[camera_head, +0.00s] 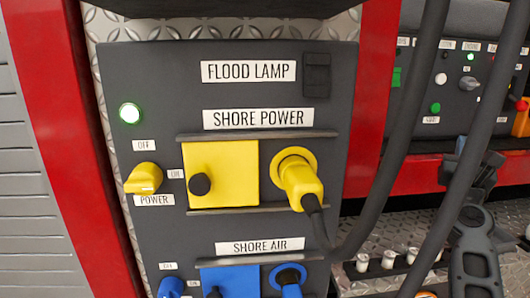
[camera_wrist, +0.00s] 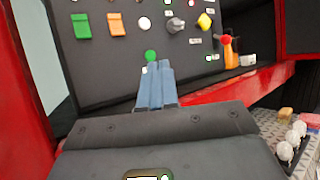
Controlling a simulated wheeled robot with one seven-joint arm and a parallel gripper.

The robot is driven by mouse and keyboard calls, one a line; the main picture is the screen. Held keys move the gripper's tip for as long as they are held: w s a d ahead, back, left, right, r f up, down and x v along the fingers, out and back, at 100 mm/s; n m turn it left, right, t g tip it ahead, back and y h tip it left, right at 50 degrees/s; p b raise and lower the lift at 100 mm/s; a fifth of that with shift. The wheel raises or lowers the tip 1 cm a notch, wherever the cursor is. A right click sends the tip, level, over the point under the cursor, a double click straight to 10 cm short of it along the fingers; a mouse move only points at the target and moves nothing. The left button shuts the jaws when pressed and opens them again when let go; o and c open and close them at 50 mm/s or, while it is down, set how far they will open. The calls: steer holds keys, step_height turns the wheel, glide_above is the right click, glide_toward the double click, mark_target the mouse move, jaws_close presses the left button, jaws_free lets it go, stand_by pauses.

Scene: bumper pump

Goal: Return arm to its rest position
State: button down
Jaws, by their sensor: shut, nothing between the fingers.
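My gripper (camera_wrist: 155,88) shows in the wrist view as two blue-grey fingers side by side. They are shut with nothing between them. They point toward a dark control panel (camera_wrist: 100,62) with coloured switches and knobs; whether they touch it I cannot tell. In the head view my dark arm (camera_head: 475,262) is at the right edge, in front of the right-hand panel (camera_head: 420,105) and partly behind a black cable. It is clear of the shore power panel (camera_head: 345,120).
A yellow plug (camera_head: 298,182) sits in the shore power socket beside a yellow cover (camera_head: 222,172). A green light (camera_head: 129,113) is lit. Thick black cables (camera_head: 400,140) hang between the panels. A red frame (camera_head: 375,80) and several white-topped posts (camera_head: 388,258) are nearby.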

steer(key=s+a+f+n+y, duration=0.4)
steer(key=s+a+f+n, duration=0.3)
steer(key=s+f+n, duration=0.55)
steer(key=s+a+f+n+y, duration=0.4)
steer(key=s+a+f+n, duration=0.2)
steer(key=s+f+n, duration=0.6)
steer(key=s+a+r+n+g+y, duration=0.1)
steer(key=s+a+n, duration=0.3)
steer(key=s, duration=0.5)
steer(key=s+a+r+n+g+y, duration=0.1)
steer(key=s+a+n+g+y, duration=0.1)
steer(key=s+a+n, duration=0.3)
steer(key=s+a+r+n+g+y, duration=0.1)
steer(key=s+a+n, duration=0.3)
steer(key=s+n, duration=0.5)
steer(key=s+y, duration=0.1)
steer(key=s, duration=0.5)
steer(key=shift+s+a+g, duration=0.25)
steer(key=shift+a+g, duration=0.05)
steer(key=shift+a, duration=0.1)
